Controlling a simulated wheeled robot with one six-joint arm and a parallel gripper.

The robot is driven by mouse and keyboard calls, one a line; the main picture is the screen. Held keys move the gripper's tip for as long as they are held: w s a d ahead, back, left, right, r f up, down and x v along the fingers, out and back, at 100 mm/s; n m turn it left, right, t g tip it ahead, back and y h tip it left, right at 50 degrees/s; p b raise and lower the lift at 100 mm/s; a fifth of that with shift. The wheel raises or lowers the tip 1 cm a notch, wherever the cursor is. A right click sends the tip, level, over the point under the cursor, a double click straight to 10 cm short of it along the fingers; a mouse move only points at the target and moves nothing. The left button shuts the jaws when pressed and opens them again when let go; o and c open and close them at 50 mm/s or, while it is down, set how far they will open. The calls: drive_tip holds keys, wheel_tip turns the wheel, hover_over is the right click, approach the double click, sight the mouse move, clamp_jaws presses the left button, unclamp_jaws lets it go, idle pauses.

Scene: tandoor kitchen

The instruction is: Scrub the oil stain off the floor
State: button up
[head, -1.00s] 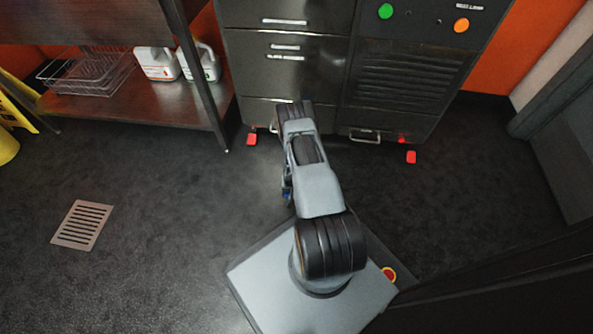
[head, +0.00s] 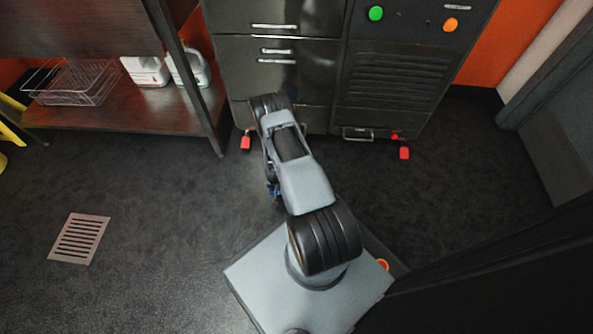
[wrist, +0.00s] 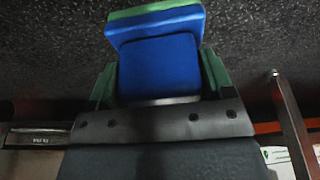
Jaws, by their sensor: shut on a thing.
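My gripper (wrist: 160,78) is shut on a blue block-shaped scrubber (wrist: 158,65) with a green layer along its far edge. The gripper's green fingers press on both sides of the scrubber. In the wrist view the dark floor (wrist: 260,40) lies beyond it; I cannot tell whether the scrubber touches the floor. In the head view my arm hides most of the gripper, and only a small blue bit shows beside the arm. I cannot make out an oil stain in either view.
A dark metal cabinet (head: 290,85) with red feet stands ahead of my arm. A low shelf (head: 130,113) at left holds a wire rack (head: 75,85) and white jugs (head: 146,70). A floor drain (head: 79,239) lies at left. The floor between is clear.

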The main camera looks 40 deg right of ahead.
drive_tip(key=shift+r+p, duration=1.25)
drive_tip(key=shift+r, duration=0.75)
